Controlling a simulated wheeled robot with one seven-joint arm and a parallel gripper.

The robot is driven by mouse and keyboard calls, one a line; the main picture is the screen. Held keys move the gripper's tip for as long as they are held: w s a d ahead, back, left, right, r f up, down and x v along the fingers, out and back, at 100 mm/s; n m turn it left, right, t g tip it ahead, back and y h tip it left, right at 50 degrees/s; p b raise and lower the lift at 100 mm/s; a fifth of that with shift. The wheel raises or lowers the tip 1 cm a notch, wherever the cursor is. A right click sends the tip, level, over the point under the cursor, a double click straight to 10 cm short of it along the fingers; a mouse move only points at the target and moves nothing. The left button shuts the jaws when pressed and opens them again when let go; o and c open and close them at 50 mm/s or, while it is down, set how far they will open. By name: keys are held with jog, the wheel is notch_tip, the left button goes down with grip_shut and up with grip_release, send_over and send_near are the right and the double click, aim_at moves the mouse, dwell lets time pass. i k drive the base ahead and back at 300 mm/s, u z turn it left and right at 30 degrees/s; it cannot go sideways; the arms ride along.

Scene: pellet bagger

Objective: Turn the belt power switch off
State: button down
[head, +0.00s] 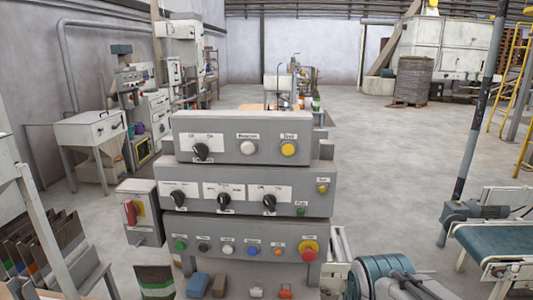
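A grey control panel in three stacked tiers fills the middle of the head view. The top tier (220,127) has a black rotary knob (201,150) under a white label, a white button (248,147) and a yellow button (289,149). The middle tier has three black rotary knobs, at left (178,198), centre (224,200) and right (269,202). A red-handled switch (130,212) is on a grey box left of the panel. The labels are too small to tell surely which is the belt power switch. My gripper is not in view.
The bottom tier has several coloured buttons and a red mushroom button (309,250) on yellow. A blue-green conveyor belt (500,240) stands at right. A white bench (92,128) stands at left, and brown bags (40,250) at lower left. Open floor (400,150) lies right of the panel.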

aim_at(132, 210)
jog(key=u, duration=1.45)
jog(key=i, duration=0.15)
jog(key=u, duration=0.15)
jog(key=k, duration=0.4)
jog(key=u, duration=0.3)
